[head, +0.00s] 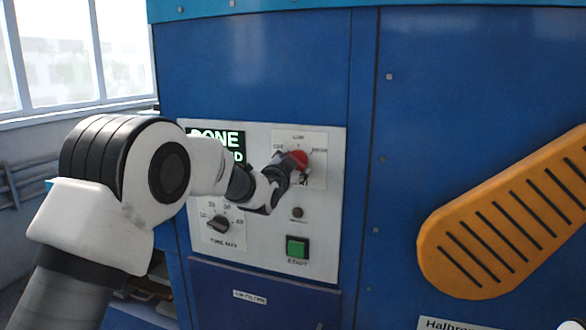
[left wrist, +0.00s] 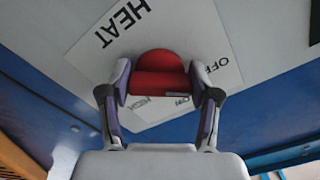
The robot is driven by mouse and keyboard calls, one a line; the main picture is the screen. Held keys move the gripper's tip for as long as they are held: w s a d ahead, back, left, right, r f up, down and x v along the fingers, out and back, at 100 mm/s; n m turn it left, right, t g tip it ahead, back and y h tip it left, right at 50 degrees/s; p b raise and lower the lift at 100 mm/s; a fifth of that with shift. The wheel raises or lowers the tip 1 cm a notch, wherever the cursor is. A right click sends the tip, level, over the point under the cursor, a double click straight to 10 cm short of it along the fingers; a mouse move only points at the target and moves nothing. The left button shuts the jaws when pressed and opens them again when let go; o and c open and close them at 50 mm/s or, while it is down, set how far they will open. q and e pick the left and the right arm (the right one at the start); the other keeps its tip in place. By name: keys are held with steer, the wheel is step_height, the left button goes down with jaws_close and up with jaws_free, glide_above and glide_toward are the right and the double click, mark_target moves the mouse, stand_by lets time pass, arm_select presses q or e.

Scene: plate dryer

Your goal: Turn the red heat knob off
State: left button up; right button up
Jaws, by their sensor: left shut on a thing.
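The red heat knob (head: 298,159) is on the white control panel (head: 318,225), with OFF, LOW and HIGH marks around it. In the left wrist view, the red knob (left wrist: 160,62) has a round base and a raised grip bar. My left gripper (head: 287,167) reaches the knob from the left; in the left wrist view, the left gripper (left wrist: 160,88) has one finger at each end of the bar and is shut on it. A small pale mark shows on the bar, but I cannot tell which setting it points to. My right gripper is not in view.
Below are a black timer dial (head: 219,224), a small dark button (head: 297,213) and a green START button (head: 297,247). A display (head: 238,138) reading DONE is partly hidden by my arm. An orange slotted part (head: 505,215) sticks out at right.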

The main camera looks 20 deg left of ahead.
arm_select(q)
steer(key=shift+f+n, duration=0.1)
steer(key=shift+n, duration=0.5)
steer(key=o, duration=1.2)
steer(key=shift+d, duration=0.1)
steer(key=shift+c, duration=0.2)
steer(key=shift+s, duration=0.1)
steer(key=s, duration=1.1)
steer(key=shift+s+a, duration=0.2)
steer(key=shift+s, duration=0.2)
